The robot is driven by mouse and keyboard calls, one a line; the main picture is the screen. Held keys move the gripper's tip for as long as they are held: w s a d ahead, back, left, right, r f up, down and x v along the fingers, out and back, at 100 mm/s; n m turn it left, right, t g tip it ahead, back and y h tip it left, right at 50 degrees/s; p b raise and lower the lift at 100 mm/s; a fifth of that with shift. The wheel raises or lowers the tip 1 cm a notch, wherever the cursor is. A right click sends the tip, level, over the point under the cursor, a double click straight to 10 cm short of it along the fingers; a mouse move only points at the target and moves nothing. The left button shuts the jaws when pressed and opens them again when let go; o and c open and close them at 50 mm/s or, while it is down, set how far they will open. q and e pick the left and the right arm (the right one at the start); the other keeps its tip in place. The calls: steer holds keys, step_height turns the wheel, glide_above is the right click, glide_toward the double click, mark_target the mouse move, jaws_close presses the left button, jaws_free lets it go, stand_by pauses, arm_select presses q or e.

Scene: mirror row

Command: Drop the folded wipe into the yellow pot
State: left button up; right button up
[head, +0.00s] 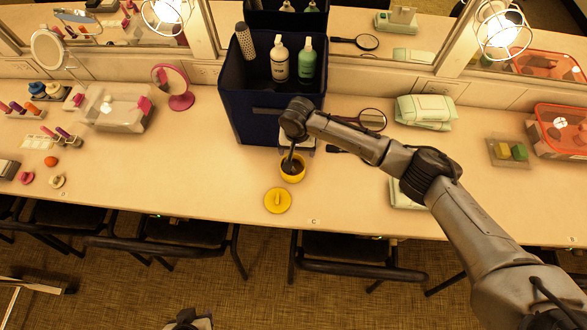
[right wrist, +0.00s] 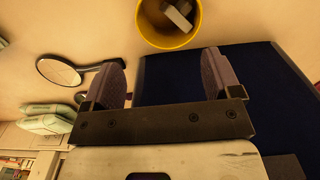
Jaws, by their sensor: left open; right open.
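The yellow pot (head: 292,176) stands open on the counter in front of the dark blue bin. Its rim and inside show in the right wrist view (right wrist: 170,42). My left gripper (head: 188,320) is open at the bottom edge, away from the counter.
A yellow lid (head: 278,201) lies in front of the pot. The tall blue bin (head: 262,120) with bottles stands close behind it. A black hand mirror (head: 372,119) and pale green packs (head: 425,111) lie to the right. The counter left of the pot is clear.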

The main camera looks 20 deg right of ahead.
step_height(320, 180, up, 13)
steer(key=shift+f+b, duration=0.2)
steer(key=shift+b, duration=0.2)
steer(key=shift+n, duration=0.3)
stand_by(0.3)
